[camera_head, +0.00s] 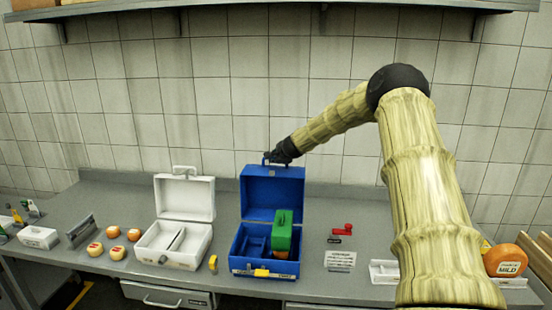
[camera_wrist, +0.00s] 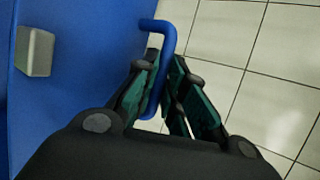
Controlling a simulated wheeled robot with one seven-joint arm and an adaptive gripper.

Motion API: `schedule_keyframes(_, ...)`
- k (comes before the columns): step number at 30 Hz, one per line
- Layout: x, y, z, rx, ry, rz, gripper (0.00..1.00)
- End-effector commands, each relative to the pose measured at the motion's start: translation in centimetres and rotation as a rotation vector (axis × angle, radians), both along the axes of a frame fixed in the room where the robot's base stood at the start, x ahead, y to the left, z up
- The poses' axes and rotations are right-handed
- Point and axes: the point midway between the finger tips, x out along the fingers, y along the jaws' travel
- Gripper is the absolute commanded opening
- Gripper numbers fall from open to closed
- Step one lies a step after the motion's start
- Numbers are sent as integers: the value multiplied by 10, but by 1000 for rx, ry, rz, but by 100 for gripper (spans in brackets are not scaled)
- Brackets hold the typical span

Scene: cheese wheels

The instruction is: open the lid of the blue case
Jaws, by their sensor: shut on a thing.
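The blue case (camera_head: 238,245) stands on the counter with its lid (camera_head: 272,193) raised about upright at the back. A green block-like thing (camera_head: 281,235) stands inside the case at the right, and a yellow latch (camera_head: 262,272) is at its front. My gripper (camera_head: 271,158) is at the top edge of the lid. In the wrist view my gripper (camera_wrist: 164,72) is shut on the lid's blue handle (camera_wrist: 166,27), with the handle's bar between the fingers. The lid's blue face (camera_wrist: 90,50) fills the left of that view.
An open white case (camera_head: 172,245) stands left of the blue case. Small orange and yellow cheeses (camera_head: 113,232) lie further left. A red item (camera_head: 342,229) and a label stand (camera_head: 340,260) are to the right. The tiled wall is close behind; a shelf (camera_head: 250,8) runs above.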

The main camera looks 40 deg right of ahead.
Motion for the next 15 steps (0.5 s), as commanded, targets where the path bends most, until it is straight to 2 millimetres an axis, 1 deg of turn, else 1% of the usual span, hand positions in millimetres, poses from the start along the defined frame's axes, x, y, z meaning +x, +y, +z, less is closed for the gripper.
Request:
schedule_keyframes(1, 5, -2, 15, -8, -18, -4, 0)
schedule_keyframes(6, 5, -1, 15, -9, -18, -2, 0)
schedule_keyframes(7, 6, -1, 15, -9, -18, -2, 14)
schedule_keyframes(10, 5, -1, 15, -8, -17, -2, 32)
schedule_keyframes(11, 5, 0, 15, -8, -17, -2, 34)
schedule_keyframes(15, 4, 1, 12, -7, -13, -2, 34)
